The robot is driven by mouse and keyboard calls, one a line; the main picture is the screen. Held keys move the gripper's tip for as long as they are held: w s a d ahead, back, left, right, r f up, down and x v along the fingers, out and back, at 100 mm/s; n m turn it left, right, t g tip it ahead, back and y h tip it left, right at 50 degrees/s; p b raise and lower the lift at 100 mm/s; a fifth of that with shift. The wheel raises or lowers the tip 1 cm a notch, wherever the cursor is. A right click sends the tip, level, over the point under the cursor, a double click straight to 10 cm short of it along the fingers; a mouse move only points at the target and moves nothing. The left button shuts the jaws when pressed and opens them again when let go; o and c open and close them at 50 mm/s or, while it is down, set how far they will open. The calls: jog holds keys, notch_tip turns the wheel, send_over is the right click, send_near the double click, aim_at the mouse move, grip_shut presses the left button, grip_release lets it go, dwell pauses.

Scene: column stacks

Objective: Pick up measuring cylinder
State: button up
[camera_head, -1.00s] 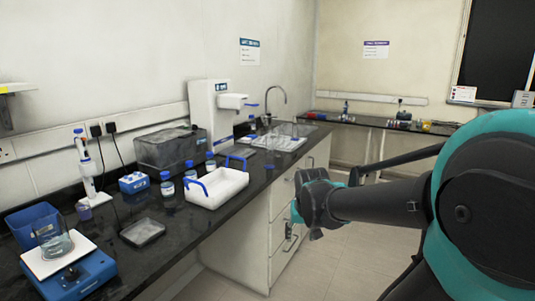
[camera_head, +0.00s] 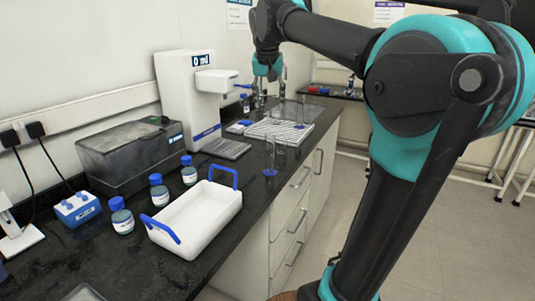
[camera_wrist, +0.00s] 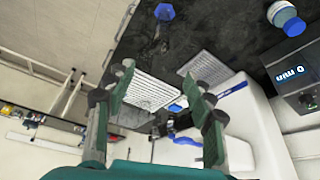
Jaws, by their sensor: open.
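The measuring cylinder (camera_head: 270,171) stands upright near the front edge of the black counter, in front of the white drying rack. Its tube is clear and hard to see; its blue base shows plainly. The blue base also shows at the top of the wrist view (camera_wrist: 164,12). My gripper (camera_head: 268,80) is over the back of the counter, beyond the cylinder and near the sink. In the wrist view my gripper (camera_wrist: 159,77) has its fingers spread, with nothing held between them.
A white ribbed drying rack (camera_head: 262,132) lies behind the cylinder. A white dispenser (camera_head: 180,92) stands at the wall. A white tray with blue handles (camera_head: 190,228), several blue-capped bottles (camera_head: 158,192) and a grey box (camera_head: 125,160) are nearer. The floor at right is open.

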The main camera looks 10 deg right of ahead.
send_over(270, 154)
jog(key=w, duration=0.2)
notch_tip(270, 154, down, 16)
jog(key=shift+s+d, duration=0.15)
jog(key=shift+c, duration=0.5)
grip_shut()
